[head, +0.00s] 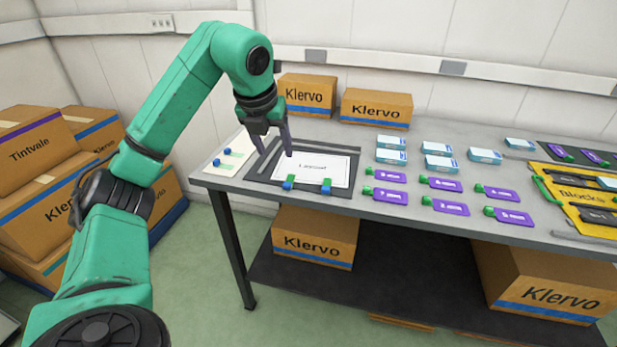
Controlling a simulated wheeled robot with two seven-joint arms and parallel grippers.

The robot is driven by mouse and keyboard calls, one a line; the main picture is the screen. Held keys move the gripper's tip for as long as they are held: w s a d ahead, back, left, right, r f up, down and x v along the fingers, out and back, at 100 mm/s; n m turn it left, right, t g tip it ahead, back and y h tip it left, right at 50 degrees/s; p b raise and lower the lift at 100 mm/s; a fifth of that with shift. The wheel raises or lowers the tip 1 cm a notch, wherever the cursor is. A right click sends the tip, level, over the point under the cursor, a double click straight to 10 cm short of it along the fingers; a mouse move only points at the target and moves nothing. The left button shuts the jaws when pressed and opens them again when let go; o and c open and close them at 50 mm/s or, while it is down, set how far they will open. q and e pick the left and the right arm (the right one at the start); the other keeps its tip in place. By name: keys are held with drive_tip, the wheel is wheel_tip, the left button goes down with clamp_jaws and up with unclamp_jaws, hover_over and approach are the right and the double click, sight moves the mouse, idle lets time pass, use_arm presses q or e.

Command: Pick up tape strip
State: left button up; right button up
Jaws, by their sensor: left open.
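My left gripper (275,152) points down above the left part of the table, over the upper left of a white printed sheet (313,171) on a dark mat. Its fingers are apart with nothing seen between them. Small green-and-blue pieces (288,182), (326,187) sit at the front edge of the sheet. A white card (232,162) left of the gripper carries small strips with blue and green ends (217,161). They may be tape strips; they are too small to tell. My right gripper is not in view.
Light-blue boxes (391,142) and purple tags with green ends (450,207) stand in rows right of the sheet. A yellow "Blocks" board (568,196) lies at far right. Two Klervo cartons (376,108) stand at the table's back. More cartons (27,157) are stacked at left.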

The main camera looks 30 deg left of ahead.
use_arm(q)
approach(286, 185)
drive_tip(key=w+f, duration=0.1)
drive_tip(key=f, duration=0.1)
drive_tip(key=b+x, duration=0.1)
drive_tip(key=x, duration=0.5)
drive_tip(key=shift+a+f, duration=0.15)
drive_tip(key=shift+f, duration=0.05)
drive_tip(key=shift+r, duration=0.1)
drive_tip(key=c, duration=0.7)
drive_tip(key=shift+c, duration=1.2)
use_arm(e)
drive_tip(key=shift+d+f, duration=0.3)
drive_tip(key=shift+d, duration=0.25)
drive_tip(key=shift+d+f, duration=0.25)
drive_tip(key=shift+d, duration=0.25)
